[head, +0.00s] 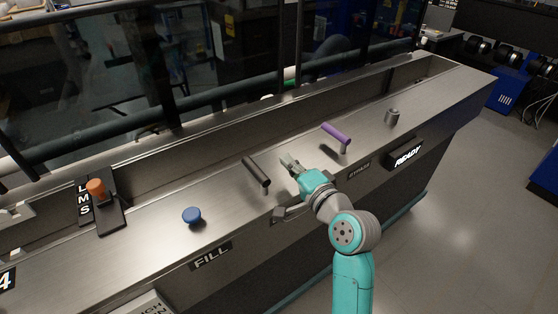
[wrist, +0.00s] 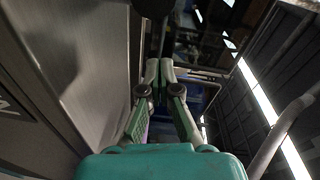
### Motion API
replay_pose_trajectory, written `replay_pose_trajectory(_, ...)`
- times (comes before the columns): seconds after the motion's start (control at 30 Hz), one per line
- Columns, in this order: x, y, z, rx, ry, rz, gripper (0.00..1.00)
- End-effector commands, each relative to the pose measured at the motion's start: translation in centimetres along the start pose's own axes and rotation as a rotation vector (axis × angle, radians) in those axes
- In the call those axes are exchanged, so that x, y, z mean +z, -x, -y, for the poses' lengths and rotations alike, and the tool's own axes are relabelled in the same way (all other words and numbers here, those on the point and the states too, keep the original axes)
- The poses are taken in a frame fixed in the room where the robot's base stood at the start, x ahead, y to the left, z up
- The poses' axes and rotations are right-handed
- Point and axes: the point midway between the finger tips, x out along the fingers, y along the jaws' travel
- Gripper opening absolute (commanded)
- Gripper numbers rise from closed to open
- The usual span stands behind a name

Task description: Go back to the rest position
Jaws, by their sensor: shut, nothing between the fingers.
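My gripper (head: 288,162) is over the metal console top (head: 225,183) in the head view, between a black bar handle (head: 256,171) on its left and a purple bar handle (head: 336,134) on its right. It looks apart from both handles. In the wrist view my gripper (wrist: 159,65) has its fingertips together with nothing held between them. My teal arm reaches up to it from the bottom of the head view.
A blue knob (head: 192,214), an orange-topped lever (head: 96,188) on a plate marked L, M, S, and a grey cylinder (head: 392,116) stand on the console. A long trough runs behind. Open floor (head: 470,190) lies right.

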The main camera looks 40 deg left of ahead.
Motion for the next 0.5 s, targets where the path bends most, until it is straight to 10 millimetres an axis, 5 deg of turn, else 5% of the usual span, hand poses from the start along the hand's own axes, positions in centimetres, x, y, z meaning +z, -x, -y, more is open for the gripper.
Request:
replay_pose_trajectory(0.2, -0.9, 4.3, -0.1, -0.001, 0.001, -0.003, 0.0)
replay_pose_trajectory(0.5, -1.4, 7.0, -0.2, -0.001, 0.001, -0.001, 0.0)
